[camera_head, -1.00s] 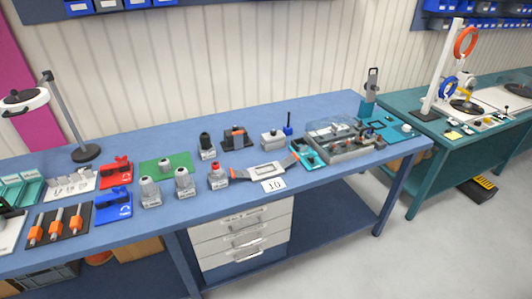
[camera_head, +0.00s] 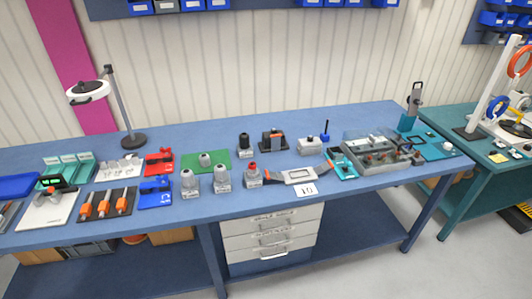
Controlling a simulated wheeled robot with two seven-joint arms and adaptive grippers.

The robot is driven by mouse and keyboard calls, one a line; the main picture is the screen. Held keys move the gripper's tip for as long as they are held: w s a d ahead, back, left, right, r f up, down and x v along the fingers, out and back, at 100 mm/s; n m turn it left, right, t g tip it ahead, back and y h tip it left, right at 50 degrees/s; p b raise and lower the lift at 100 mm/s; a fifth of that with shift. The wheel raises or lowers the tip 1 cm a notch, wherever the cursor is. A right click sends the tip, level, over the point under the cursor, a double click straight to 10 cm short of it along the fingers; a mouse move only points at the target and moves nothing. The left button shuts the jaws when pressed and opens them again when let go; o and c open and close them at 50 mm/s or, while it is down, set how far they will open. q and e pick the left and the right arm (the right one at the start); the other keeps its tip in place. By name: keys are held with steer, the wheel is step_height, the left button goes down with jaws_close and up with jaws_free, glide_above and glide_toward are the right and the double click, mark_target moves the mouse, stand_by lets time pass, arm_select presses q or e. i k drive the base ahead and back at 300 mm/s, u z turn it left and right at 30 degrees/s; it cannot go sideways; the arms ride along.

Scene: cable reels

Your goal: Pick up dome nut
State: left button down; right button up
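I cannot make out a dome nut for certain in the head view; small parts on the benches are too small to tell apart. A blue workbench (camera_head: 300,122) runs across the view with many fixtures on it. Several grey dome-topped units stand along its middle, one of them on a green plate (camera_head: 218,154). A grey tray of small parts (camera_head: 385,160) sits at the right end of the bench. Neither of my grippers is in view.
A magnifier lamp (camera_head: 88,92) stands at the back left. Orange-handled tools (camera_head: 103,205) lie at the left front. Drawers (camera_head: 270,240) hang under the bench. A teal bench (camera_head: 455,150) with a white post stands at the right. The blue bench's back strip is mostly clear.

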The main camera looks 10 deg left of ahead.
mark_target(204, 161)
steer(key=u, duration=0.5)
steer(key=i, duration=0.65)
steer(key=u, duration=0.5)
steer(key=i, duration=0.65)
steer(key=z, duration=0.15)
